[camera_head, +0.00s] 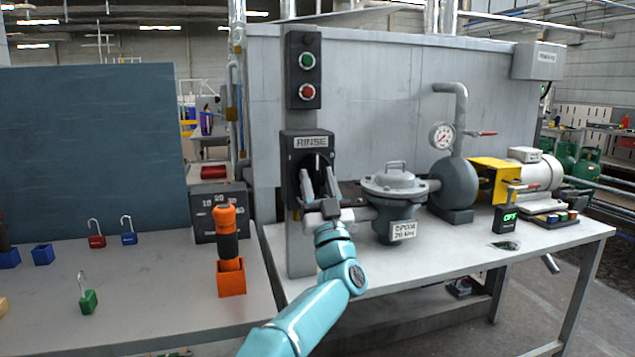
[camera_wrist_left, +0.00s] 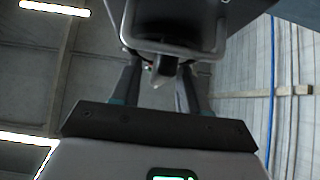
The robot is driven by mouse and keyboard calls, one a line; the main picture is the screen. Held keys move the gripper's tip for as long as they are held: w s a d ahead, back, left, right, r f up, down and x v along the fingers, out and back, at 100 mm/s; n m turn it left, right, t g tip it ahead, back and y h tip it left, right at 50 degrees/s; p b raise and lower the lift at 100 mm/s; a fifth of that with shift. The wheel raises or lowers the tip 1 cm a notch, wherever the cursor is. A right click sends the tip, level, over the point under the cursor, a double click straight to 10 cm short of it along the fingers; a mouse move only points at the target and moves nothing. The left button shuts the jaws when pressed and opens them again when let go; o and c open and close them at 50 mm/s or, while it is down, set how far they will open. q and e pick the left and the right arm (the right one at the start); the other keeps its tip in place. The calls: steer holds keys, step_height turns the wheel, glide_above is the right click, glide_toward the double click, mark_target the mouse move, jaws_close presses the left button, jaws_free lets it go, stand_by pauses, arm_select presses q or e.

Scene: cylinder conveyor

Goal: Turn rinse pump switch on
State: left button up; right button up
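The rinse pump switch box (camera_head: 289,160) is dark, carries a RINSE label (camera_head: 312,142) and is mounted on a grey post. My left gripper (camera_head: 318,174) is in front of its lower half. Its two fingers are apart and point up at the box. In the left wrist view the dark switch knob (camera_wrist_left: 160,72) shows between the spread fingers, with visible gaps on both sides, below the box's open rim (camera_wrist_left: 172,42). The fingers partly hide the knob in the head view, and I cannot tell its on or off position. My right gripper is not in view.
A box with green (camera_head: 308,61) and red (camera_head: 308,91) buttons sits above the switch. The pump (camera_head: 395,187) and its pipework stand close on the right. An orange-handled tool (camera_head: 227,220) stands in an orange holder at left.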

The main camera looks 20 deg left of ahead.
arm_select(q)
steer(key=shift+s+d+f+b, duration=0.2)
steer(key=shift+s+f+b, duration=0.05)
steer(key=shift+f+b, duration=0.15)
steer(key=b+v, duration=0.2)
steer(key=v, duration=0.2)
steer(key=b, duration=0.1)
glide_toward(318, 182)
steer(key=v, duration=0.6)
steer(key=shift+s+d, duration=0.1)
steer(key=shift+s, duration=0.1)
